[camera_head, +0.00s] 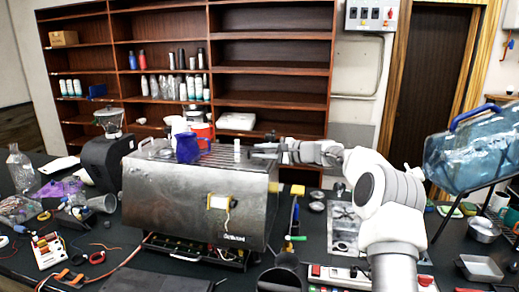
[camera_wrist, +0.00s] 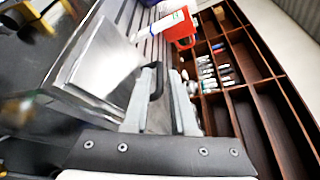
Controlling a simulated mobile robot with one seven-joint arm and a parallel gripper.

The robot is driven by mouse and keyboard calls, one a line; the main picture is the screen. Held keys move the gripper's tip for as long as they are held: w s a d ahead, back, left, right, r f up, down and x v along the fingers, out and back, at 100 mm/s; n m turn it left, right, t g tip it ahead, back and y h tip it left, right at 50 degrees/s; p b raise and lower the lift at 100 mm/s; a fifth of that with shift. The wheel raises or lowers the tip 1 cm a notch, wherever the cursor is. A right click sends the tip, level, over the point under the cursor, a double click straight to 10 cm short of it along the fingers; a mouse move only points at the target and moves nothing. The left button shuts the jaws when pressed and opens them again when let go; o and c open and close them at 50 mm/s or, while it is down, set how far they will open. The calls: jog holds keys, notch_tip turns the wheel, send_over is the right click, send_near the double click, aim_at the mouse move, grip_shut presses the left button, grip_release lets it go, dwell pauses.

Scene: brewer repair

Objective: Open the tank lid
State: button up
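The brewer (camera_head: 205,195) is a large brushed-metal box in the middle of the bench in the head view, with a slatted top. A shiny metal plate (camera_wrist: 98,58), possibly the tank lid, shows at the left of the wrist view. A dark handle-like piece (camera_wrist: 156,82) shows close to my fingers. My gripper (camera_wrist: 164,72) has its two grey fingers apart, with a gap between them. In the head view my gripper (camera_head: 262,150) is over the right end of the brewer's top. Whether the fingers touch the dark piece cannot be told.
A red-and-white container (camera_head: 200,130) and a blue item (camera_head: 187,148) show at the brewer's top and back. A small white cylinder (camera_head: 237,150) stands near my gripper. A large blue water bottle (camera_head: 472,150) rests on a rack at right. Tools and parts clutter the bench.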

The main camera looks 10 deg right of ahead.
jog(key=shift+w+a, duration=0.2)
grip_shut()
dwell(1.4)
